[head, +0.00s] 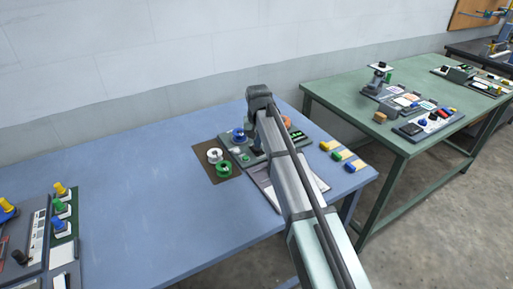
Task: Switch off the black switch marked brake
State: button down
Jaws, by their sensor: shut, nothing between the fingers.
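My arm reaches from the bottom right over the blue table, and its wrist bends down above a grey control panel (230,141). My gripper (257,150) shows only as a small dark part low beside the arm, over this panel; it is shut and holds nothing. The panel carries a blue knob (239,134) and other small controls, partly hidden by my arm. I cannot make out a black switch marked brake; labels are too small to read. A black knob (19,257) sits on the panel at the far left.
White and green round pieces (223,169) lie on a brown mat left of the panel. The left panel has upright yellow, green and blue switches (59,207). The blue table's middle is clear. A green table (330,95) stands right.

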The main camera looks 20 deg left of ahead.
jog(key=shift+f, duration=0.4)
jog(key=shift+r, duration=3.55)
